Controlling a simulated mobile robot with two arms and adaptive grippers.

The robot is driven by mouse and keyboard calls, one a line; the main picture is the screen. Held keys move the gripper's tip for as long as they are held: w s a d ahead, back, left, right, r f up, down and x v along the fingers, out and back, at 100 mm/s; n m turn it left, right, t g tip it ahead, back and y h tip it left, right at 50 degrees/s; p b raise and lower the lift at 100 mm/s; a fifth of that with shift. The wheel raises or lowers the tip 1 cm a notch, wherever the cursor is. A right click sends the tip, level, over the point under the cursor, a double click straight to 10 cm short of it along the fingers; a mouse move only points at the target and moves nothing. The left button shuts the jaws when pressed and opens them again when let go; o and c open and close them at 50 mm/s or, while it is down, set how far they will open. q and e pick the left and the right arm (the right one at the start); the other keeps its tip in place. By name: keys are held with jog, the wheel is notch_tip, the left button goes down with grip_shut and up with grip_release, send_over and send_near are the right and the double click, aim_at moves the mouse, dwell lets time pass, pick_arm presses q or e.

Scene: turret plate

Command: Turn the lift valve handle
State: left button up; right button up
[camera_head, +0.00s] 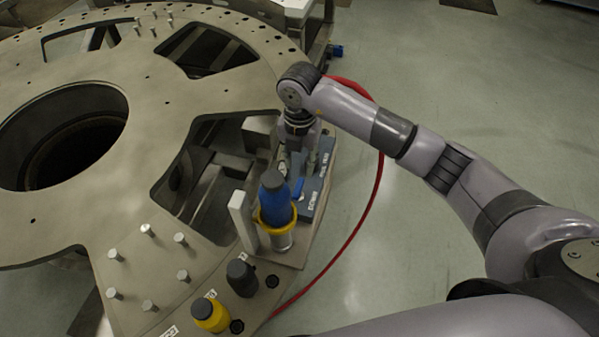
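A small blue lever (297,188), which looks like the valve handle, sits at the near end of a grey-blue labelled panel (317,192) on the right edge of the turret plate. My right arm comes in from the right, and my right gripper (299,158) points down over the far part of this panel, just beyond the blue lever. Its fingertips are small and blend with metal parts there, so I cannot tell whether they touch anything. My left gripper is not in view.
The large turret plate (148,195) fills the left side, with holes and upright pegs. A blue bottle-like part (275,203) in a yellow ring stands in front of the panel. Black (241,278) and yellow (210,314) knobs are nearer. A red hose (377,190) loops over clear floor.

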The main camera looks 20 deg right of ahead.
aim_at(300, 181)
notch_tip(300, 181, down, 3)
jog(key=shift+s+f+p, duration=0.15)
jog(key=shift+p, duration=0.35)
notch_tip(300, 181, down, 4)
jog(key=shift+r+p, duration=0.25)
jog(key=shift+p, duration=0.1)
jog(key=shift+f, duration=0.1)
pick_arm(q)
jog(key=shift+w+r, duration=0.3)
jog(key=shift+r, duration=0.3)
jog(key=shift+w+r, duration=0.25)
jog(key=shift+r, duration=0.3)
pick_arm(e)
jog(key=shift+c, duration=0.4)
jog(key=c, duration=0.5)
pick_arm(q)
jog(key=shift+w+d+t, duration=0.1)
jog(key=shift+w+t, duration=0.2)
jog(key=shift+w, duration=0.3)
pick_arm(e)
grip_shut()
